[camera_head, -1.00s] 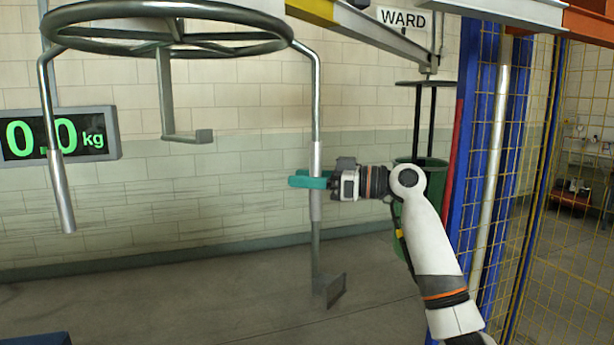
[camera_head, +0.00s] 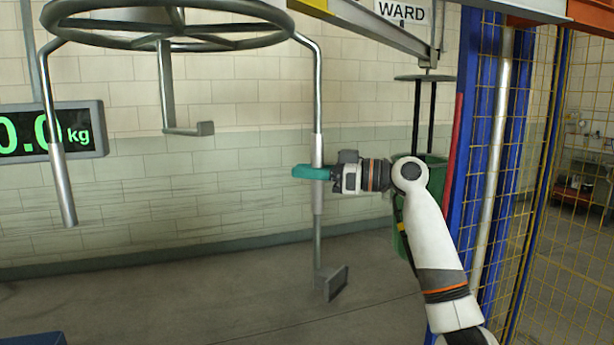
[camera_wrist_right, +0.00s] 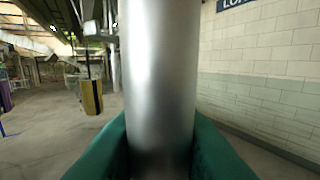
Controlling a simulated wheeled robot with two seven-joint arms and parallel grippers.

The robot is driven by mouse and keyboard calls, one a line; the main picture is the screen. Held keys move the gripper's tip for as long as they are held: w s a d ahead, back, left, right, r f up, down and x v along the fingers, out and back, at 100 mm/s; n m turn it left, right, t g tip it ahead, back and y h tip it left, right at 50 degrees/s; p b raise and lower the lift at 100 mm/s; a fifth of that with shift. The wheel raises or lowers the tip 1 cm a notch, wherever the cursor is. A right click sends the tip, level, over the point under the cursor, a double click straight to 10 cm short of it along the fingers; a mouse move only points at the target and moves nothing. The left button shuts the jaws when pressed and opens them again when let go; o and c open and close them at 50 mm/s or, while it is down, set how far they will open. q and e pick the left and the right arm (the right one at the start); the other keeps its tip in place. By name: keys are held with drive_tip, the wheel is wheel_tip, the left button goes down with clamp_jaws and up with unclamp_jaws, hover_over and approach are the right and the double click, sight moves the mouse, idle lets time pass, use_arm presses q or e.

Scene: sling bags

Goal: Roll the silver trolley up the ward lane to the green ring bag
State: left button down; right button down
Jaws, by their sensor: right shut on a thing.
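The silver trolley (camera_head: 318,150) is a hanging frame with a steel ring (camera_head: 170,45) at the top and bent arms with sleeves hanging down. My right gripper (camera_head: 315,172), with teal fingers, is shut around the silver sleeve of its right-hand arm. In the right wrist view the sleeve (camera_wrist_right: 158,80) stands upright between the teal fingers and fills the middle. A dark green bag (camera_head: 432,170) hangs under a dark disc behind my right arm, which partly hides it. Whether it is the green ring bag I cannot tell for sure. My left gripper is out of view.
An overhead rail (camera_head: 380,35) leads toward the WARD sign (camera_head: 401,11). Blue posts and yellow mesh (camera_head: 545,170) stand close on the right. A scale display (camera_head: 50,130) is at left. A yellow and black object (camera_wrist_right: 92,97) hangs beyond the sleeve.

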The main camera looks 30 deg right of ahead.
drive_tip(key=c, duration=1.5)
unclamp_jaws()
drive_tip(key=shift+s+a, duration=0.1)
drive_tip(key=shift+a, duration=0.3)
drive_tip(key=shift+o, duration=1.2)
drive_tip(key=shift+s+a+r, duration=0.1)
drive_tip(key=shift+s+a, duration=0.05)
drive_tip(key=shift+a, duration=0.2)
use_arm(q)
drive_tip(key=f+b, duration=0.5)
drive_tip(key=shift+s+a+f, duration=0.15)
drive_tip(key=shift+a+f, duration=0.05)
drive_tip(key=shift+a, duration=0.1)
use_arm(e)
drive_tip(key=v, duration=1.2)
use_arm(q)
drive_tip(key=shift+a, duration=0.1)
use_arm(e)
drive_tip(key=shift+d, duration=0.1)
